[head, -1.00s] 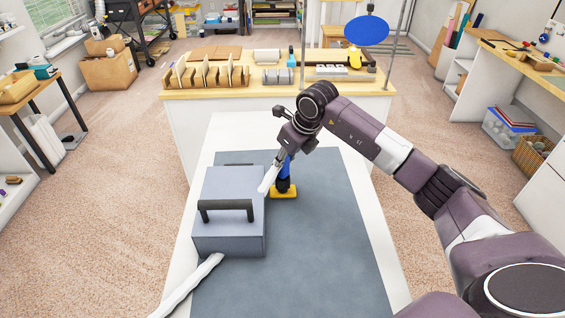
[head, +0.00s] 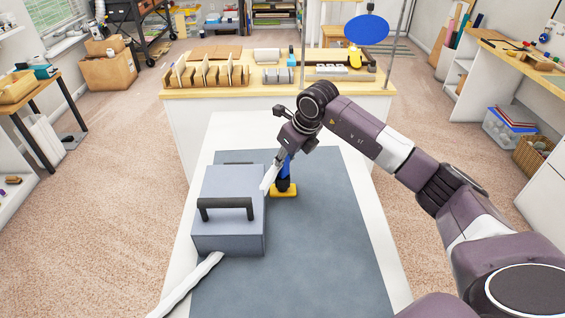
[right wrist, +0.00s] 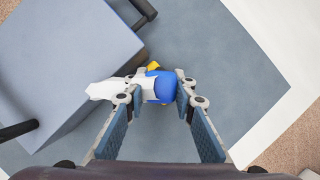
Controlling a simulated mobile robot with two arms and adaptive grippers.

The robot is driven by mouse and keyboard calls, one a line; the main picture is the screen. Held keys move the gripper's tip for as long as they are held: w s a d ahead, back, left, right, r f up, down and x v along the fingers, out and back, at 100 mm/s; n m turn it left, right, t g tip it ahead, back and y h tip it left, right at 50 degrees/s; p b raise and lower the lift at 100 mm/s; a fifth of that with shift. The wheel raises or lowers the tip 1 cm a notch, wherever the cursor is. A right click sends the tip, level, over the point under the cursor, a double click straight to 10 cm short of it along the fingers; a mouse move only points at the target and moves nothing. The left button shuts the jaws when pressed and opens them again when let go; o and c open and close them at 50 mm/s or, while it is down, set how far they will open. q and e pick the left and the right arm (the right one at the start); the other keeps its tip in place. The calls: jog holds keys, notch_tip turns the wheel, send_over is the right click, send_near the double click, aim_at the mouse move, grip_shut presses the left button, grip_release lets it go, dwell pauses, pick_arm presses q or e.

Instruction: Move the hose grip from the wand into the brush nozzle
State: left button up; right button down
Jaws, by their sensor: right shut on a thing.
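My right gripper (head: 286,158) is shut on the blue hose grip (right wrist: 160,90), which stands roughly upright. In the head view the grip (head: 287,169) shows just below the fingers. A white hose (right wrist: 106,88) runs from the grip toward the grey box. The yellow brush nozzle (head: 285,194) sits on the mat directly under the grip, with a dark part between them. I cannot tell whether the grip is seated in it. A bit of the nozzle (right wrist: 153,65) shows past the grip in the right wrist view. I cannot make out the wand. My left gripper is out of view.
A grey box (head: 228,185) with a black handle stands left of the nozzle. The hose (head: 190,284) emerges at its front. The blue-grey mat (head: 325,240) is clear to the right. A wooden-topped bench (head: 215,91) with dividers stands behind.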

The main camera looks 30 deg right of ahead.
jog(key=shift+s+f, duration=0.15)
jog(key=shift+f, duration=0.15)
jog(key=c, duration=1.8)
grip_release()
jog(key=shift+c, duration=0.2)
jog(key=o, duration=0.3)
jog(key=shift+o, duration=0.2)
jog(key=shift+r, duration=0.1)
jog(key=o, duration=0.5)
jog(key=shift+c, duration=0.2)
jog(key=shift+r, duration=0.2)
jog(key=p+v, duration=0.4)
jog(key=v, duration=0.2)
jog(key=shift+r, duration=0.35)
jog(key=shift+d, duration=0.15)
